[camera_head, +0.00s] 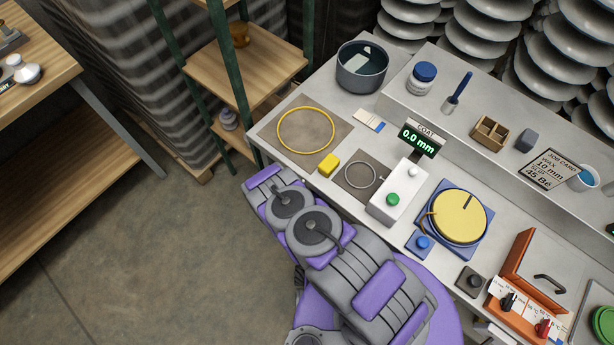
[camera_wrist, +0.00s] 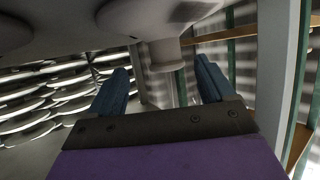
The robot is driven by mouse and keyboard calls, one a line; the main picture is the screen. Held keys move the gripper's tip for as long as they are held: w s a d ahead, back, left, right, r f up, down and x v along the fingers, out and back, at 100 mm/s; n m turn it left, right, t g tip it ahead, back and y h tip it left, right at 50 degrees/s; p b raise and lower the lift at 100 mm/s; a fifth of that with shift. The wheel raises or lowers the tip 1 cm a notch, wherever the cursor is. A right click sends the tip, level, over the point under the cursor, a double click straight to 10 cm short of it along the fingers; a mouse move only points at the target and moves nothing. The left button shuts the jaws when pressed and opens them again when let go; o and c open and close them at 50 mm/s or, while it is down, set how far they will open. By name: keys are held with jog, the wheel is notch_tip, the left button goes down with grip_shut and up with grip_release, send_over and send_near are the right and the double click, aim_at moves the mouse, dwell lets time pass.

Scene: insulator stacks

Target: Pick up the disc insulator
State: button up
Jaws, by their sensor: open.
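In the wrist view my gripper (camera_wrist: 162,86) is open, with two blue fingers spread apart and nothing clasped between them. A pale grey rounded form with a short stem (camera_wrist: 165,53) shows at the top, beyond the gap between the fingers; I cannot tell what it is. I cannot tell which is the disc insulator. My gripper does not show in the head view.
The bench holds a dark pot (camera_head: 361,68), a yellow ring (camera_head: 306,108), a yellow block (camera_head: 329,163), a gauge reading 0.0 mm (camera_head: 418,139), a yellow turntable (camera_head: 460,216) and an orange box (camera_head: 535,265). Insulator stacks (camera_head: 480,40) stand behind. Floor at lower left is clear.

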jog(key=shift+x, duration=0.9)
jog(key=shift+w+f, duration=0.15)
jog(key=shift+w, duration=0.1)
jog(key=x, duration=0.1)
jog(key=b+x, duration=0.2)
jog(key=x, duration=0.1)
jog(key=shift+w+a, duration=0.15)
jog(key=shift+a, duration=0.25)
jog(key=shift+w+d+f, duration=0.1)
jog(key=shift+w, duration=0.15)
jog(key=c, duration=0.7)
grip_shut()
